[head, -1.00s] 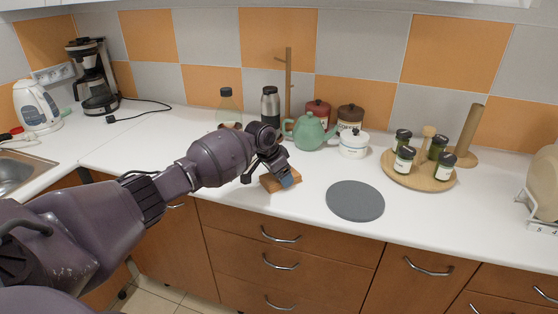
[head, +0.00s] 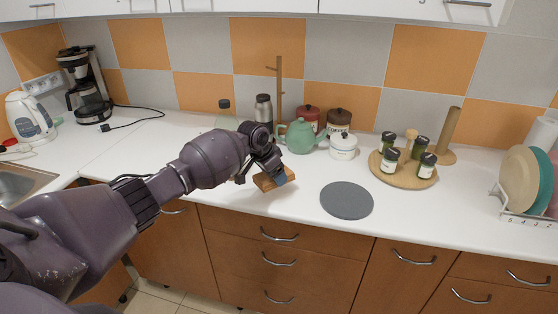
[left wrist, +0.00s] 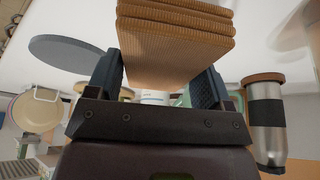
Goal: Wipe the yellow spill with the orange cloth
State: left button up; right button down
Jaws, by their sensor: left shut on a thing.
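My left gripper (head: 277,175) is shut on the folded orange cloth (head: 264,182), near the counter's front edge. The cloth looks tilted in the head view; whether it touches the counter I cannot tell. In the left wrist view the cloth (left wrist: 172,48) shows several ribbed layers between the two dark fingers (left wrist: 158,82). No yellow spill shows in either view; my arm and the cloth hide part of the counter. My right gripper is not in view.
A grey round mat (head: 346,201) lies right of the cloth. A green teapot (head: 301,136), white pot (head: 343,146) and steel flask (head: 263,108) stand behind. A wooden tray (head: 376,166) holds jars. The dish rack (head: 513,211) is far right. White counter before the tray is clear.

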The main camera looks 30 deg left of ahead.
pick_arm(q)
jog(key=shift+r+p, duration=0.75)
jog(key=shift+r, duration=0.2)
jog(key=shift+r+p, duration=0.35)
jog(key=shift+p, duration=0.05)
jog(key=shift+r, duration=0.2)
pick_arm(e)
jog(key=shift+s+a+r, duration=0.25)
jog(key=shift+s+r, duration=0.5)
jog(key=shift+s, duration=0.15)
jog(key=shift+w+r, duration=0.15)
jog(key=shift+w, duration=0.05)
